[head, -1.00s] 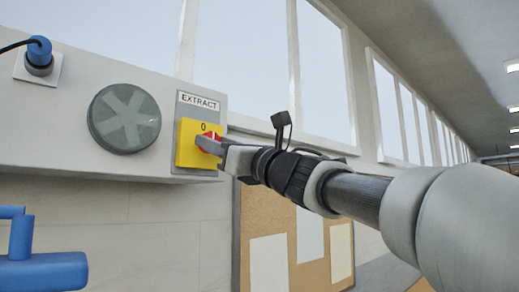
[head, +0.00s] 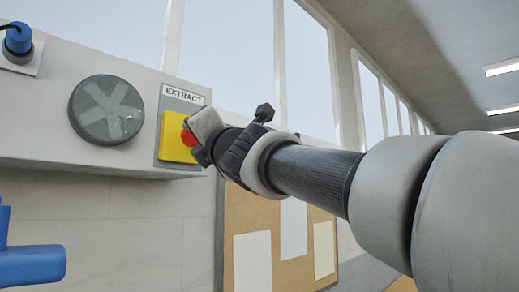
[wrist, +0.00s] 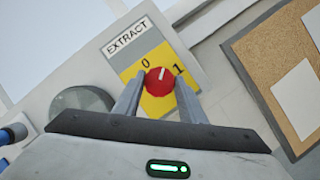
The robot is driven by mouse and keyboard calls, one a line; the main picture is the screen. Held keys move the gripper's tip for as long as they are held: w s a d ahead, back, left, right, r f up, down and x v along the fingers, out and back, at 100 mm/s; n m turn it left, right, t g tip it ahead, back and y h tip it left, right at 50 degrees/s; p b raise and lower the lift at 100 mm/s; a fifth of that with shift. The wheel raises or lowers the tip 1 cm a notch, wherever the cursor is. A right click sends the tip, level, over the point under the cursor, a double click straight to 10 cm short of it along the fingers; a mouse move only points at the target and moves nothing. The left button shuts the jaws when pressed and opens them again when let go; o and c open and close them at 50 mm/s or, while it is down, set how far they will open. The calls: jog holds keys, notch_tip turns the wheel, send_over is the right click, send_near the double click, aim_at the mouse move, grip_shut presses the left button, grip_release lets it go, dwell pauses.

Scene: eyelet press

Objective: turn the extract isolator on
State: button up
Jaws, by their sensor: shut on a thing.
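The extract isolator is a red knob on a yellow plate (head: 173,142), under an EXTRACT label (head: 182,94). In the head view my gripper (head: 199,136) covers most of the knob and the 0 mark. In the wrist view the red knob (wrist: 159,82) sits between my two fingertips (wrist: 158,88), which are shut on it. The marks 0 and 1 show above it on the yellow plate, 0 at the plate's top and 1 at its right. The knob's white pointer line lies between 0 and 1.
A round grey dial (head: 106,110) is left of the isolator on the same pale housing (head: 60,140). A blue plug (head: 18,40) is at the upper left and a blue part (head: 30,264) at the lower left. A corkboard with papers (head: 252,262) hangs below right.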

jog(key=shift+s+a+r+m+h+p, duration=0.1)
jog(key=shift+m+h+p, duration=0.65)
jog(key=shift+m, duration=0.7)
jog(key=shift+d+r+m+h+p, duration=0.1)
jog(key=shift+m+h+p, duration=0.35)
jog(key=shift+m+p, duration=0.8)
jog(key=shift+s+a+m+h+p, duration=0.1)
jog(key=shift+m+h+p, duration=0.55)
jog(key=shift+m, duration=1.05)
jog(key=o, duration=1.1)
jog(key=shift+c, duration=0.2)
jog(key=shift+f, duration=0.1)
